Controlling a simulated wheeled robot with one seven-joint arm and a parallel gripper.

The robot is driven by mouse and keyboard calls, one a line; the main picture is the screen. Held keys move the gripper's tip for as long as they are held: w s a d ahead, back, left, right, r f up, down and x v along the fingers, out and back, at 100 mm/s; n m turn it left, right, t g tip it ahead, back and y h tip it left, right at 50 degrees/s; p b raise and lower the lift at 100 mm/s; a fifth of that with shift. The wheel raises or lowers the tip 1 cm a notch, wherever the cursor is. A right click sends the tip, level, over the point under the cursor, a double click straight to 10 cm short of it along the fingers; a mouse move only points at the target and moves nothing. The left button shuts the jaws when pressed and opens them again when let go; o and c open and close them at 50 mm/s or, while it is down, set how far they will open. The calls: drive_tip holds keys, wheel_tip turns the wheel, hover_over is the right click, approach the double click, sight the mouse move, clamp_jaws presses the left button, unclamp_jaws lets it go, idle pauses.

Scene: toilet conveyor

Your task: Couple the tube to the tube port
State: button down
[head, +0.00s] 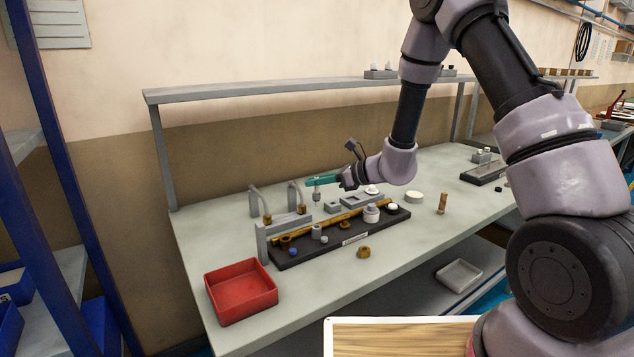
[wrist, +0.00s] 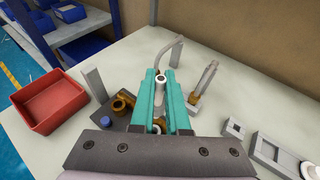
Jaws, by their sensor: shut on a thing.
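The piece hangs upright below the fingertips, above the back left of a black fixture board. In the wrist view its round, pale top (wrist: 161,78) shows between the fingers (wrist: 163,88). I cannot tell which part is the tube port.
The black board (head: 290,262) carries a long brass rod (head: 340,221), a blue knob (head: 293,251), a white jar (head: 371,214) and small fittings. A red bin (head: 240,290) stands at the left. A loose brass ring (head: 363,252) lies in front. The bench front is mostly clear.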

sight(318, 200)
drive_tip(key=shift+f, duration=2.85)
drive_tip(key=shift+f, duration=1.65)
drive_tip(key=shift+r, duration=0.1)
drive_tip(key=shift+r, duration=1.25)
drive_tip(key=shift+f, duration=1.3)
drive_tip(key=c, duration=0.8)
unclamp_jaws()
drive_tip(key=shift+c, duration=0.2)
